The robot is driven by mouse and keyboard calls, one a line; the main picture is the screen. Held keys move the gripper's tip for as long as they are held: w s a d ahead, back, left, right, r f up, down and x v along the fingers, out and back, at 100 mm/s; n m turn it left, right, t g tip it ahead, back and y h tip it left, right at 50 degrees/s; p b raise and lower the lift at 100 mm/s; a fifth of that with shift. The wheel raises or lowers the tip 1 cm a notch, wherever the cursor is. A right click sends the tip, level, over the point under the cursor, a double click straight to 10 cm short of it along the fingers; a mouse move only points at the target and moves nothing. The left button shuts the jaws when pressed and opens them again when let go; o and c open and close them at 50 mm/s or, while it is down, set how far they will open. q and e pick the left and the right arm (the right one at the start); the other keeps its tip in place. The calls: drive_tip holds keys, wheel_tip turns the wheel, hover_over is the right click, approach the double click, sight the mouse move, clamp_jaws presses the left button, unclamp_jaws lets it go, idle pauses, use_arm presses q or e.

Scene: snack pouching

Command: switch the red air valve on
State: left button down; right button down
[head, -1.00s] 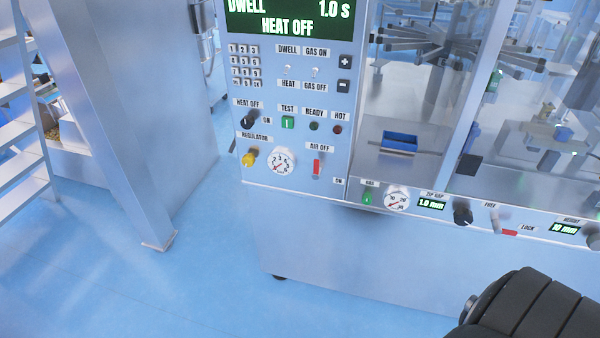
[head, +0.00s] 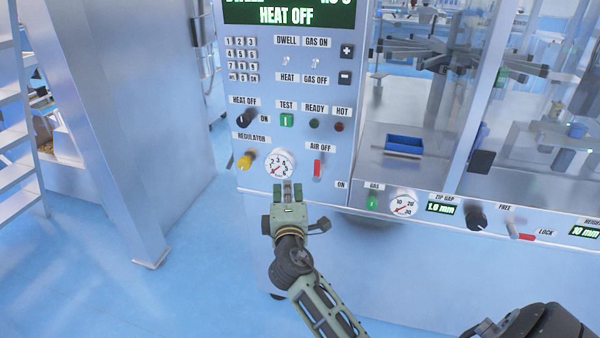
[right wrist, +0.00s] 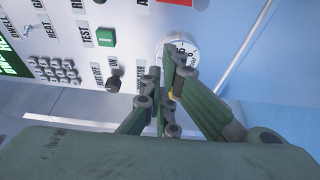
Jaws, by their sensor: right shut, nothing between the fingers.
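The red air valve (head: 317,169) is a small red handle on the grey control panel. It points upright, just under the AIR OFF label, with the ON label below and to its right. My right gripper (head: 289,186) is shut and empty, in front of the panel just below the pressure gauge (head: 279,163), left of and lower than the valve. In the right wrist view the fingers (right wrist: 168,75) overlap the gauge (right wrist: 182,50), and red shows at the top edge (right wrist: 178,2). My left gripper is not in view.
The yellow regulator knob (head: 246,161) is left of the gauge. The HEAT knob (head: 246,118) and green TEST button (head: 287,120) are above. A glass-fronted chamber holding a blue tray (head: 404,146) is at the right. Open blue floor lies in front.

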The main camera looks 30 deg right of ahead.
sight(318, 168)
drive_tip(key=shift+w, duration=0.1)
drive_tip(key=x, duration=1)
drive_tip(key=shift+p, duration=0.3)
drive_tip(key=s+d+p, duration=0.1)
drive_tip(key=s+d, duration=0.1)
drive_tip(key=s, duration=0.1)
drive_tip(key=shift+s+d+p, duration=0.15)
drive_tip(key=shift+d+p, duration=0.1)
drive_tip(key=shift+p, duration=0.15)
drive_tip(key=shift+f, duration=0.1)
drive_tip(key=shift+d, duration=0.1)
